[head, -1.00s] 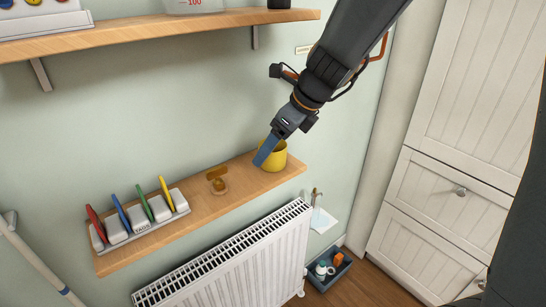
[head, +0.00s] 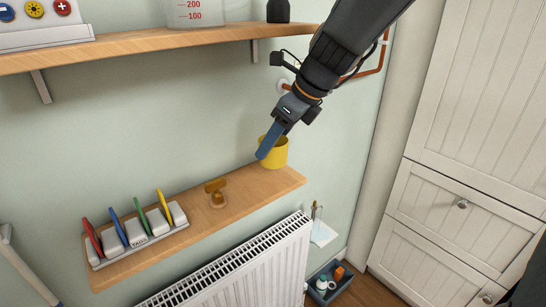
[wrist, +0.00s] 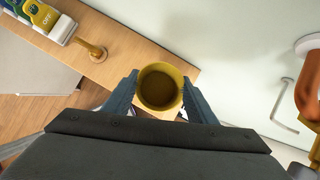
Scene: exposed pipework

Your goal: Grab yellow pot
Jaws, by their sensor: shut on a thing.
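The yellow pot (head: 275,153) is at the right end of the lower wooden shelf in the head view. In the wrist view the pot (wrist: 160,87) sits between the two blue fingers, with its open top facing the camera and a dark inside. My gripper (wrist: 160,92) is shut on the pot, one finger on each side. In the head view my gripper (head: 270,146) reaches down from the upper right, and one blue finger covers the pot's left side. I cannot tell whether the pot's base touches the shelf.
A brass fitting (head: 216,193) stands on the lower shelf (head: 190,205), left of the pot. A rack with coloured levers (head: 137,240) is farther left. The upper shelf (head: 150,40) is above, the radiator (head: 240,270) below. A copper pipe (head: 375,62) runs behind my arm.

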